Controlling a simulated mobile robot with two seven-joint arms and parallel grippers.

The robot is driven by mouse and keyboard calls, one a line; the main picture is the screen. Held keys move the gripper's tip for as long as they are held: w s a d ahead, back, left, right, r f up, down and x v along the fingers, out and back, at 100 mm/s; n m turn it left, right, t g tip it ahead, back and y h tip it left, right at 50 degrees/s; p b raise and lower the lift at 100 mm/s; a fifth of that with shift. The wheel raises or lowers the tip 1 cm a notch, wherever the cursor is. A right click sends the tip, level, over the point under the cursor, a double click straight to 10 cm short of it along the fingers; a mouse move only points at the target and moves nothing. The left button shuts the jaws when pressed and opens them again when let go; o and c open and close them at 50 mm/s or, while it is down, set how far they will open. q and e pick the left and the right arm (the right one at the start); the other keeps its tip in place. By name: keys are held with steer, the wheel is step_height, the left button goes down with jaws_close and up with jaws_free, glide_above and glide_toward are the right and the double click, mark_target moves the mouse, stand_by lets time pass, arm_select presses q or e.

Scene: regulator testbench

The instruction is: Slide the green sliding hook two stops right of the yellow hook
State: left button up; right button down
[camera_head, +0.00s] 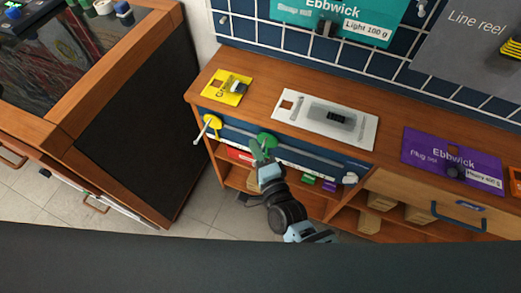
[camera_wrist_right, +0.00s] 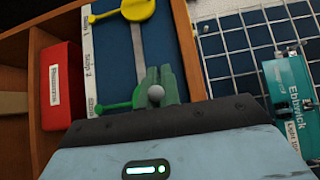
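The green sliding hook (camera_head: 267,139) sits on the rail along the bench's front, right of the yellow hook (camera_head: 211,121). In the wrist view the green hook's arm (camera_wrist_right: 112,105) points left near the third numbered label, with the yellow hook (camera_wrist_right: 138,9) beyond it near the first. My right gripper (camera_head: 258,154) is at the green hook, its fingers overlapping it. My left gripper is not in view.
A red box (camera_wrist_right: 61,85) lies on the shelf below. A dark-sided cabinet (camera_head: 140,130) stands at left.

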steer(key=c, duration=1.6)
jaws_free()
steer(key=shift+v, duration=3.9)
